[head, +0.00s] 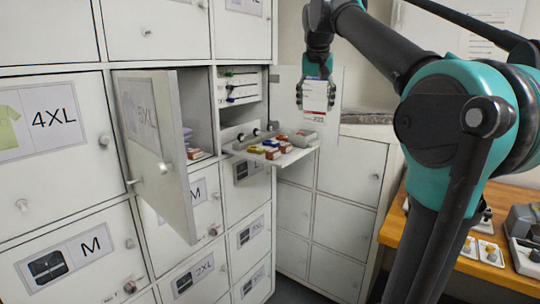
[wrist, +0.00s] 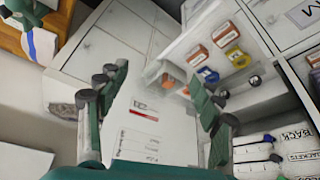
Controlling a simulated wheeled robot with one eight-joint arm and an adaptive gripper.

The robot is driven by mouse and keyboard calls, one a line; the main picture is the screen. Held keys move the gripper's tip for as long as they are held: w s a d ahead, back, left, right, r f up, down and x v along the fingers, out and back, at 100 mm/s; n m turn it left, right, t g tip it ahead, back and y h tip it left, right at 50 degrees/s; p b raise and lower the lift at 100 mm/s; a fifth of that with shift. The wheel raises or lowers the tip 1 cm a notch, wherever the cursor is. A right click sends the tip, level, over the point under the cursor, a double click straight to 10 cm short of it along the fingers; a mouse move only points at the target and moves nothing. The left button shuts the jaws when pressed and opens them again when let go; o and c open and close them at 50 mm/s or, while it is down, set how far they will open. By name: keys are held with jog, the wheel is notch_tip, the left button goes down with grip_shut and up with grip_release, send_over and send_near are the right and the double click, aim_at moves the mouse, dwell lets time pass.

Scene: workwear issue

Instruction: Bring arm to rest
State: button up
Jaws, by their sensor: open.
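My arm (head: 445,120) reaches in from the right of the head view and bends down to my gripper (head: 316,95). My gripper hangs in front of an open white locker door (head: 292,85) and a white printed label with a red stripe (head: 317,90). In the wrist view the fingers of my gripper (wrist: 158,110) are spread wide apart. The label (wrist: 145,110) shows between and beyond them. I see nothing gripped.
A pulled-out tray (head: 305,152) with small coloured boxes sticks out below and left of my gripper. Another locker door (head: 150,120) stands open at left. White lockers (head: 345,170) stand behind. A wooden table (head: 395,225) with equipment is at right.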

jog(key=s+d+f, duration=0.1)
jog(key=s+f, duration=0.2)
jog(key=f, duration=0.6)
jog(key=s+d+f+n, duration=0.1)
jog(key=s+f, duration=0.1)
jog(key=f, duration=0.8)
jog(key=s+d+f, duration=0.1)
jog(key=s+f, duration=0.2)
jog(key=f, duration=0.6)
jog(key=s+d+f+n, duration=0.1)
jog(key=s+d+f, duration=0.1)
jog(key=s+f, duration=1.5)
notch_tip(320, 180, down, 4)
jog(key=shift+s+r+y, duration=0.2)
jog(key=shift+s+y, duration=0.15)
jog(key=shift+y, duration=0.05)
